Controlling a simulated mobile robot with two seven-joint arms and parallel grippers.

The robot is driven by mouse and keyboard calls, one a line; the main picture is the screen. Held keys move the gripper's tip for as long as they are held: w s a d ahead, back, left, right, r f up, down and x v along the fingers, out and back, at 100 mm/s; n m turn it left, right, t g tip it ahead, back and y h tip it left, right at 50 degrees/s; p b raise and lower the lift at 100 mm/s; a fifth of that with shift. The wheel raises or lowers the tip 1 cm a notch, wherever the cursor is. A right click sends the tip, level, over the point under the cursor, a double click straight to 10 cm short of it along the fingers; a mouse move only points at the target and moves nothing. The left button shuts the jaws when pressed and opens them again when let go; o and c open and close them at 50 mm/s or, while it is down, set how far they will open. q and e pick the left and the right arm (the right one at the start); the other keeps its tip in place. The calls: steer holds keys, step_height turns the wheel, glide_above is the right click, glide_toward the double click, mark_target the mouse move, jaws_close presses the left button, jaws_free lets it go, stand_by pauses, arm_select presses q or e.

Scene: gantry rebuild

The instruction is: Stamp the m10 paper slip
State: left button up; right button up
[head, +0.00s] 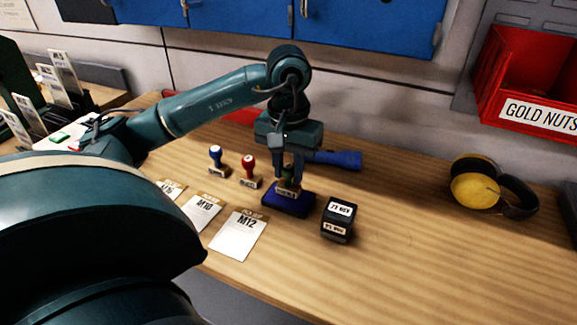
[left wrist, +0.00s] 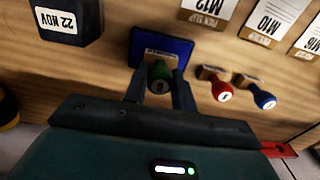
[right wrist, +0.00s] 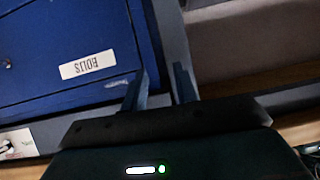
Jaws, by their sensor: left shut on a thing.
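My left gripper (head: 288,170) is shut on the green-handled stamp (left wrist: 160,79), upright at the blue ink pad (head: 297,208). The stamp's base appears to be on the pad, though the contact is hard to see. The M10 paper slip (head: 200,213) lies flat on the bench, left of the pad, between the M12 slip (head: 238,238) and the M16 slip (head: 171,188). The M10 slip also shows at the top right of the left wrist view (left wrist: 270,22). My right gripper (right wrist: 162,85) is open and empty, facing a blue cabinet.
A red-handled stamp (head: 249,168) and a blue-handled stamp (head: 216,157) stand left of the pad. A black date block (head: 338,222) stands to its right, and a blue flashlight (head: 340,159) lies behind. Yellow earmuffs (head: 478,190) lie at the right; the bench between is clear.

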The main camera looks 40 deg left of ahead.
arm_select(q)
steer(key=shift+f+b, duration=0.5)
steer(key=shift+b, duration=0.05)
stand_by(0.4)
stand_by(0.4)
steer(key=shift+f, duration=0.15)
stand_by(1.0)
steer(key=shift+r+p, duration=2.25)
steer(key=shift+r, duration=1.4)
